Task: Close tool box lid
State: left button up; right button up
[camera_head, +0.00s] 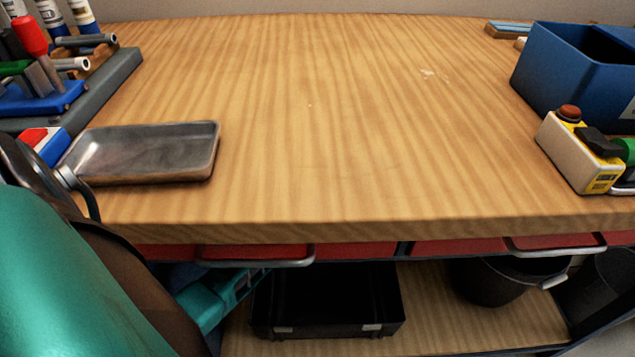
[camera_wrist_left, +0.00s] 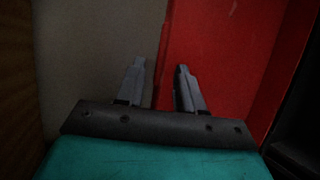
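A black tool box (camera_head: 328,324) sits on the shelf under the workbench, with two light latches on its front edge. Its dark inside seems to face up. The bench edge hides its back part, and I cannot make out the lid. My left arm comes down past the bench's front edge at the left, its teal lower part beside the box's left side. In the left wrist view my left gripper (camera_wrist_left: 160,72) is open, its two fingers apart with nothing between them. A red surface lies beyond the fingers. My right gripper is in neither view.
Red drawers (camera_head: 460,247) with metal handles run under the bench top (camera_head: 330,120). A black bucket (camera_head: 500,283) stands right of the box, with bare shelf (camera_head: 440,320) between. A metal tray (camera_head: 145,152), tool rack (camera_head: 110,85) and blue bin (camera_head: 560,70) are on top.

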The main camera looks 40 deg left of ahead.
pick_arm(q)
jog(key=shift+x, duration=0.8)
jog(key=shift+c, duration=0.2)
grip_shut()
